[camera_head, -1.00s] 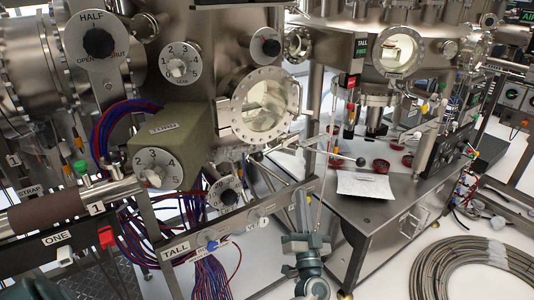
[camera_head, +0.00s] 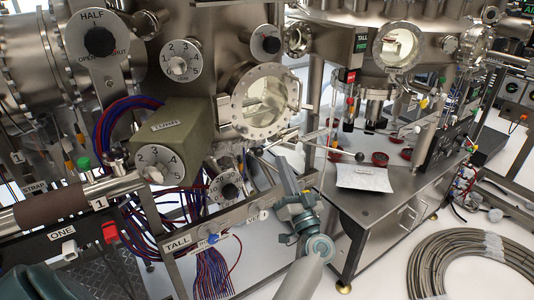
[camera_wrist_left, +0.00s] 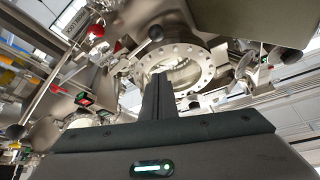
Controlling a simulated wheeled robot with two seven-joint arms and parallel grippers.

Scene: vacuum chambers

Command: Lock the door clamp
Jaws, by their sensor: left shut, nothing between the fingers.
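The round door (camera_head: 259,102) is a bolted metal flange with a glass window, on the front of the left chamber. A short bar stands at its right edge; I cannot tell for sure whether this is the door clamp. A rod with a dark ball knob (camera_head: 360,157) reaches right from below the door. My left gripper (camera_head: 281,167) is below the door, its fingers shut and empty, apart from the flange. In the left wrist view the shut fingers (camera_wrist_left: 158,82) point up at the door flange (camera_wrist_left: 181,68), hiding part of its lower left. My right gripper is out of view.
A green-grey box (camera_head: 172,128) with a numbered dial juts out left of the door. A labelled metal rail (camera_head: 225,228) runs below, left of my arm. A steel bench (camera_head: 400,190) with a paper sheet (camera_head: 364,178) is at right. Coiled hose (camera_head: 465,265) lies on the floor.

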